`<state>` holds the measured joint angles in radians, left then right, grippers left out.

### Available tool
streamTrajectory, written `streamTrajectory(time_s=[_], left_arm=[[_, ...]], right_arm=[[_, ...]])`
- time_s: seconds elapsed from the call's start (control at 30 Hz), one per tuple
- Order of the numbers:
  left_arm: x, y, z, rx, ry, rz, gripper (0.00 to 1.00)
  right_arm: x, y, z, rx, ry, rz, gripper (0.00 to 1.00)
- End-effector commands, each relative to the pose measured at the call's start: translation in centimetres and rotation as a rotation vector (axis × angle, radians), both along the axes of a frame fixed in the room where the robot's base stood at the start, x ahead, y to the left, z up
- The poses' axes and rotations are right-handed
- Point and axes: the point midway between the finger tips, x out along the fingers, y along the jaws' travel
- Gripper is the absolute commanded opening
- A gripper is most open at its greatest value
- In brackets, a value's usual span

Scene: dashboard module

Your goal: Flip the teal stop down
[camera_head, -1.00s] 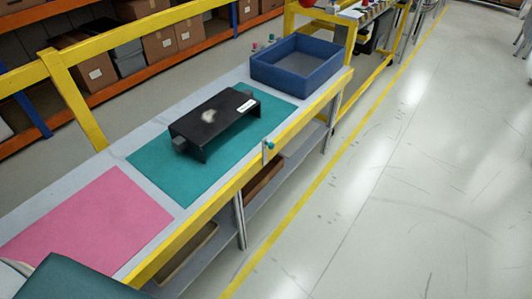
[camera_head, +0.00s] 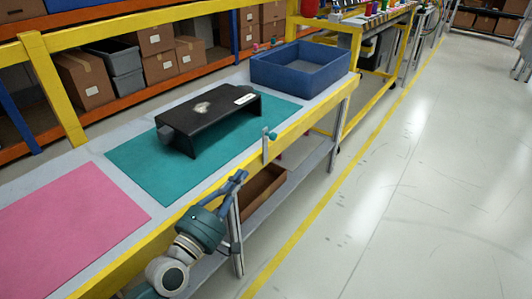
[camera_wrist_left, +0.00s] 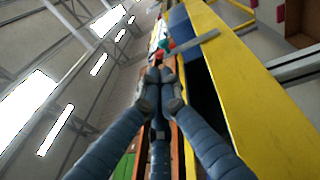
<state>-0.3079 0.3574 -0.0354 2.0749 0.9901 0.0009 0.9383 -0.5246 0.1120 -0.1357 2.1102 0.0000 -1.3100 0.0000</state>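The teal stop (camera_head: 271,135) is a small teal piece at the top of an upright grey bracket (camera_head: 265,150) on the yellow front rail of the table. It stands up above the rail. My right gripper is not in view.
A black bracket-shaped module (camera_head: 210,122) stands on a teal mat (camera_head: 140,165). A pink mat (camera_head: 70,225) lies to the left and a blue bin (camera_head: 300,67) stands at the far end. The yellow rail (camera_head: 190,212) runs along the front. The floor at right is clear.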

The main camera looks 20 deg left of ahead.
Motion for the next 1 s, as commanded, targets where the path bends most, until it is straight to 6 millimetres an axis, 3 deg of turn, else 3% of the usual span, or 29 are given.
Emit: streamTrajectory(time_s=[0.27, 0.43, 1.0], left_arm=[[0.0, 0.0, 0.1, -0.001, -0.001, 0.001, 0.00], [1.1, -0.1, 0.4, 0.000, -0.003, 0.003, 0.00], [11.6, -2.4, 1.9, 0.002, 0.000, 0.000, 0.00]], right_arm=[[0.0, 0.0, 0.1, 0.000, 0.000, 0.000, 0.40], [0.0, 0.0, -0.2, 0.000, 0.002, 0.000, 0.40], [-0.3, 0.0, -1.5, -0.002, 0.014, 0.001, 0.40]])
